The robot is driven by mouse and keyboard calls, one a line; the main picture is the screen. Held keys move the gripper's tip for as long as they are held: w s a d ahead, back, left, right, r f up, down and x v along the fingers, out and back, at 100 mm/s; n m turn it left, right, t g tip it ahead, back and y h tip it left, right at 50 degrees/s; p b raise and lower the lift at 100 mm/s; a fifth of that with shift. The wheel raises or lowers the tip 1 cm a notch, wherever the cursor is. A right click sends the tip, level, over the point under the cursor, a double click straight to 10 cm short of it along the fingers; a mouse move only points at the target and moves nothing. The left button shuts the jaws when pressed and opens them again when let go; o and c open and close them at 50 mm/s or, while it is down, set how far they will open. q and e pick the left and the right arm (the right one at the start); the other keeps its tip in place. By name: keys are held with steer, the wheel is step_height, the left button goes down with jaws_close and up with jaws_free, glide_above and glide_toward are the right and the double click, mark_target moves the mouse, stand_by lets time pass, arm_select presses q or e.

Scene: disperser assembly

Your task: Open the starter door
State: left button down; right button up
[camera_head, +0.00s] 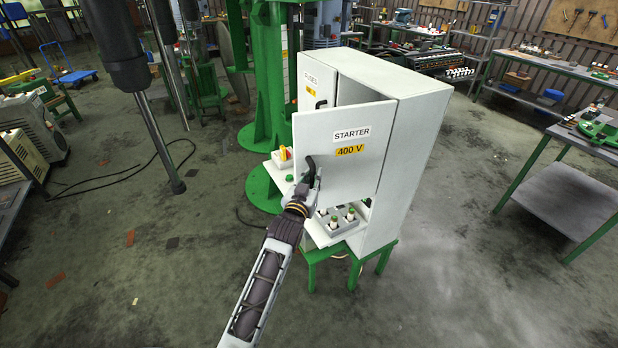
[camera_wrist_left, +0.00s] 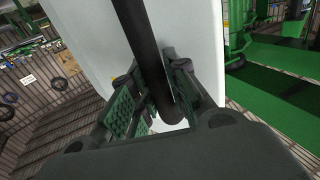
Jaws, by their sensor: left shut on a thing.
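The starter door (camera_head: 330,130) is a white panel labelled STARTER and 400 V on a white cabinet (camera_head: 410,140). It stands ajar, swung out from the cabinet, with a gap showing at its top. Its black handle (camera_head: 310,168) is at the lower left of the door. My left gripper (camera_head: 312,185) is at this handle. In the left wrist view, the black bar of the handle (camera_wrist_left: 142,40) runs between the fingers of my left gripper (camera_wrist_left: 160,95), which are closed around it. The white door fills the background there. My right gripper is not in view.
The cabinet stands on a green stand (camera_head: 350,262). Sockets on a ledge (camera_head: 340,220) sit below the door, and a red and yellow switch (camera_head: 284,154) is to its left. A green machine column (camera_head: 272,70) stands behind. A bench (camera_head: 570,150) is at right. Floor in front is mostly clear.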

arm_select(q)
steer(key=c, duration=1.7)
jaws_free()
steer(key=shift+a, duration=0.25)
steer(key=shift+c, duration=0.2)
steer(key=o, duration=0.4)
steer(key=shift+s+a+r, duration=0.15)
steer(key=shift+s+a, duration=0.1)
steer(key=shift+d, duration=0.25)
steer(key=shift+v, duration=6.05)
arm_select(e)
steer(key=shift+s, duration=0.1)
arm_select(q)
steer(key=shift+a, duration=0.15)
steer(key=shift+c, duration=0.6)
